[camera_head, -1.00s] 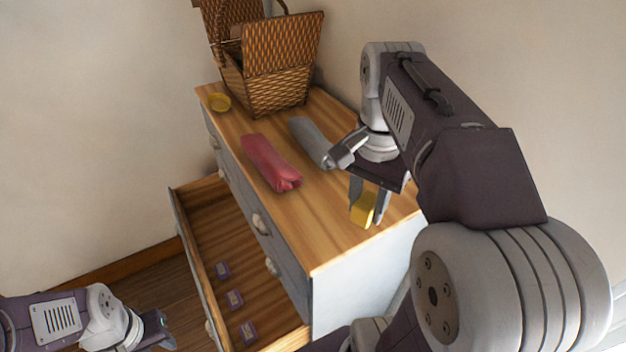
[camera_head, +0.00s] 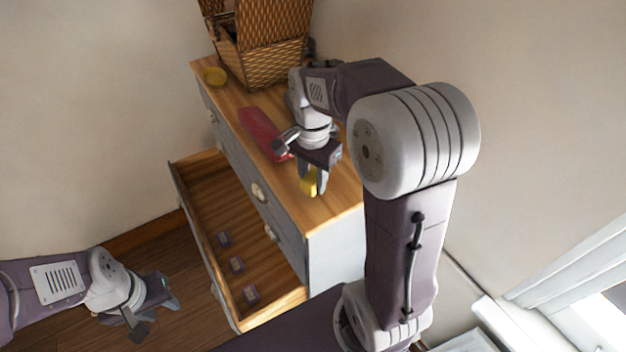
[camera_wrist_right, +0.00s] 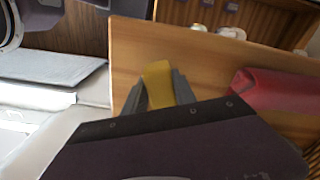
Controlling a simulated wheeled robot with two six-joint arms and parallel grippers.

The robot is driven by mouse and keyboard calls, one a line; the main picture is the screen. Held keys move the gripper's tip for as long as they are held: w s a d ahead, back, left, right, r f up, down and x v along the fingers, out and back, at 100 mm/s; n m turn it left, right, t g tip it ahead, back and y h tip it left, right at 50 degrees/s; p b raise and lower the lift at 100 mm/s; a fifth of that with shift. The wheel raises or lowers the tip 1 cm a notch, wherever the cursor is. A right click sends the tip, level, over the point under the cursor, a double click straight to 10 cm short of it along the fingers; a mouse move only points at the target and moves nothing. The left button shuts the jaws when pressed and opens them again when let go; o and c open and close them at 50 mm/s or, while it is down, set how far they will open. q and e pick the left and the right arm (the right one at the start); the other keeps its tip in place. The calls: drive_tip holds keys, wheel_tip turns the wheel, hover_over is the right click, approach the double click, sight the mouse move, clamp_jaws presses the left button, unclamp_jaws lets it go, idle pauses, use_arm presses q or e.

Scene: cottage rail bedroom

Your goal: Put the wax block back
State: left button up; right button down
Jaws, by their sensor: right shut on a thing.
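The yellow wax block (camera_head: 309,184) is between the fingers of my right gripper (camera_head: 313,182), which is shut on it, above the near end of the dresser top (camera_head: 328,209). The block (camera_wrist_right: 158,84) also shows between the fingertips in the right wrist view. My left gripper (camera_head: 152,312) has its fingers apart and empty, low at the left, outside the drawer. The dresser's drawer (camera_head: 207,200) is pulled open.
A red pouch (camera_head: 262,130) lies on the dresser top, partly behind my right gripper. The drawer's far part is bare.

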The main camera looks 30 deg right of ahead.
drive_tip(key=shift+f, duration=0.6)
drive_tip(key=shift+w+d+f, duration=0.1)
drive_tip(key=shift+w+f, duration=0.15)
drive_tip(key=shift+w+d+f, duration=0.1)
drive_tip(key=shift+w+f, duration=0.05)
drive_tip(key=shift+w, duration=0.2)
use_arm(q)
drive_tip(key=shift+w+d, duration=0.15)
drive_tip(key=shift+w, duration=0.35)
use_arm(e)
drive_tip(key=c, duration=1.1)
unclamp_jaws()
drive_tip(key=shift+s, duration=0.2)
drive_tip(key=shift+o, duration=0.4)
drive_tip(key=shift+s, duration=0.2)
use_arm(q)
drive_tip(key=shift+s, duration=0.25)
drive_tip(key=shift+r, duration=0.1)
use_arm(e)
drive_tip(key=shift+w, duration=0.15)
